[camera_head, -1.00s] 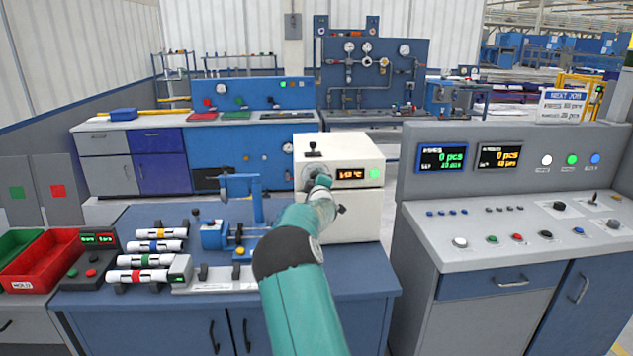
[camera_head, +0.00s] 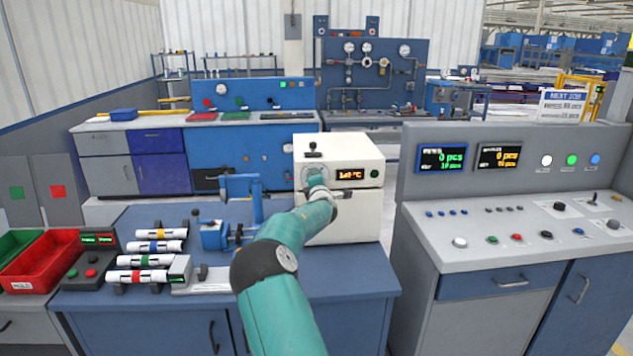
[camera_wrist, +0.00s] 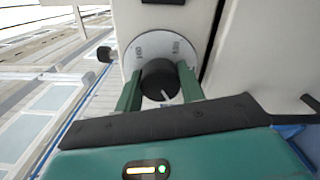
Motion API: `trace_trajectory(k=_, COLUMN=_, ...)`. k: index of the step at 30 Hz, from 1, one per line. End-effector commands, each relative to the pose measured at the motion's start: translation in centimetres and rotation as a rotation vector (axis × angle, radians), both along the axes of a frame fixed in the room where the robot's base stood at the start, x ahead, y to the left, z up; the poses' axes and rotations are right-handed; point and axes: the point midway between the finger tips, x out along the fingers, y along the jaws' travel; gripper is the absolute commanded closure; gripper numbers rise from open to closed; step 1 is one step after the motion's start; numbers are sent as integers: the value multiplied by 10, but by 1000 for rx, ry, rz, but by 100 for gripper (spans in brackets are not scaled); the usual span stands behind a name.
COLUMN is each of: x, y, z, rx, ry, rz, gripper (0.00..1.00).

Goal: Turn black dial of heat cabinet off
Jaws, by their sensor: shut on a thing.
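The heat cabinet (camera_head: 345,215) is a cream-white box on the blue bench. Its orange display (camera_head: 350,175) is lit, and the round lamp (camera_head: 374,174) beside it is dark green. In the head view my arm hides most of the dial on the cabinet's front left. In the wrist view the black dial (camera_wrist: 160,82) sits on a pale round plate (camera_wrist: 158,48) with small markings, and its white pointer line shows. My gripper (camera_wrist: 158,88) has its two green fingers on either side of the dial, shut on it.
A blue vise-like fixture (camera_head: 240,215) and a rack of several white pipes with coloured bands (camera_head: 150,247) stand left of my arm. A red tray (camera_head: 45,262) is at far left. A grey control console (camera_head: 520,220) stands at right.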

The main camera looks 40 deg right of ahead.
Motion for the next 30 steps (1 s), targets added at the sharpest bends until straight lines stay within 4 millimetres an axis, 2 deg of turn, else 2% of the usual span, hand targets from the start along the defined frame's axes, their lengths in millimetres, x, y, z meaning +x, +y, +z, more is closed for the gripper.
trace_trajectory(k=13, x=0, y=0, z=1, rx=-12, ry=6, rz=1, gripper=84)
trace_trajectory(k=14, x=0, y=0, z=1, rx=-12, ry=6, rz=1, gripper=57)
trace_trajectory(k=17, x=0, y=0, z=1, rx=-12, ry=6, rz=1, gripper=40)
trace_trajectory(k=30, x=-6, y=6, z=1, rx=-9, ry=6, rz=1, gripper=40)
